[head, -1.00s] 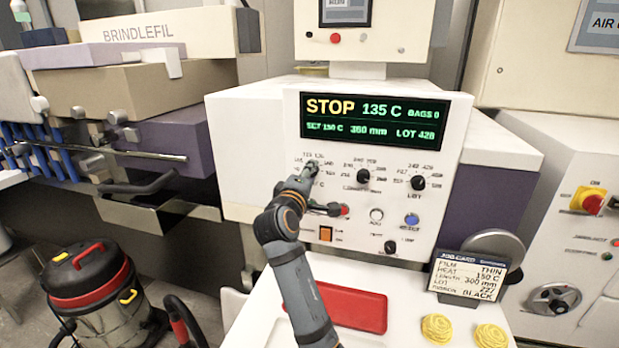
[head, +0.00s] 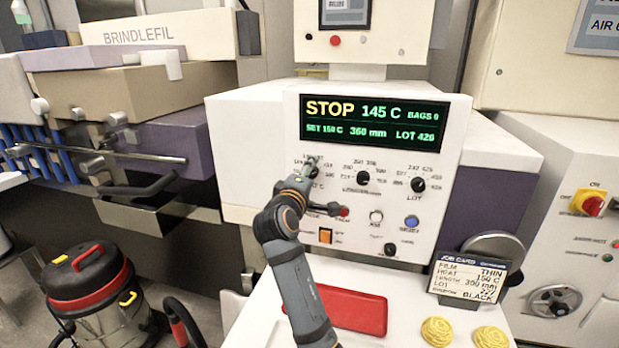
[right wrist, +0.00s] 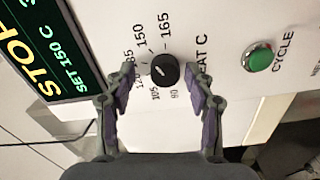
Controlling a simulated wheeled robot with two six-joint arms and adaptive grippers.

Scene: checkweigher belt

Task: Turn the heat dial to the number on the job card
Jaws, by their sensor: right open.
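The heat dial (right wrist: 165,70) is a black knob with a white mark, on the white panel, with numbers around it including 150 and 165. My right gripper (right wrist: 157,92) is open, its fingers on either side of the dial with gaps visible. In the head view my right gripper (head: 309,172) covers most of that dial. The display (head: 374,118) reads STOP, 145 C, SET 150 C, 360 mm, LOT 420. The job card (head: 468,279) stands at the lower right and reads HEAT 150 C, film THIN, length 300 mm. My left gripper is not in view.
The length dial (head: 363,177) and lot dial (head: 418,184) sit right of the heat dial. Below are an orange switch (head: 325,236) and a blue button (head: 411,222). The green cycle button (right wrist: 257,57) is nearby. A red tray (head: 350,311) and yellow coils (head: 437,331) lie below.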

